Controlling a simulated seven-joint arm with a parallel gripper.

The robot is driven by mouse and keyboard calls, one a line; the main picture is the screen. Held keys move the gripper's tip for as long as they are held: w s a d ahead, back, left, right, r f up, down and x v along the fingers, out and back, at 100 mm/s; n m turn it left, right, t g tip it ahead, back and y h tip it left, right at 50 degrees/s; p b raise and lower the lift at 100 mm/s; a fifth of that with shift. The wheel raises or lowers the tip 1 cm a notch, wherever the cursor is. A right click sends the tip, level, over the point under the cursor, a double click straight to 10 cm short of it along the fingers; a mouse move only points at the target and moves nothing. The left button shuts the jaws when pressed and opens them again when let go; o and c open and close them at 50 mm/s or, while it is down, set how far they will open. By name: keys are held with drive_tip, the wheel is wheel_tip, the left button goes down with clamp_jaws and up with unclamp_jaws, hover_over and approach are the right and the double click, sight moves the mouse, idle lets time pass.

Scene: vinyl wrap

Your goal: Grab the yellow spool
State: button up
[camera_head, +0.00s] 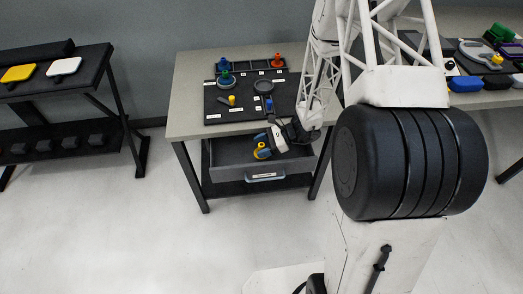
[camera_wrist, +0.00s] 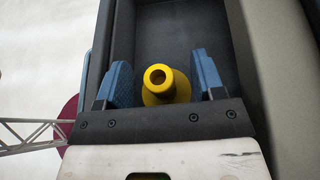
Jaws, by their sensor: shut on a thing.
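The yellow spool (camera_head: 264,153) is at the open grey drawer (camera_head: 225,158) under the middle table. In the wrist view the yellow spool (camera_wrist: 181,88) shows a round flange and a hollow hub facing the camera. My gripper (camera_head: 260,146) reaches down to the drawer from the right. Slim gaps seem to show beside the hub, and the contact points are not clear. Whether the spool rests on the drawer floor cannot be told.
The drawer walls stand close around my gripper. The middle table (camera_head: 187,95) above holds a black mat (camera_head: 212,112) with several small tools and spools. A side table (camera_head: 97,63) at left carries a yellow and a white card. Another cluttered table stands at right.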

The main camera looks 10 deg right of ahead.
sight(261, 144)
drive_tip(key=shift+r, duration=2.95)
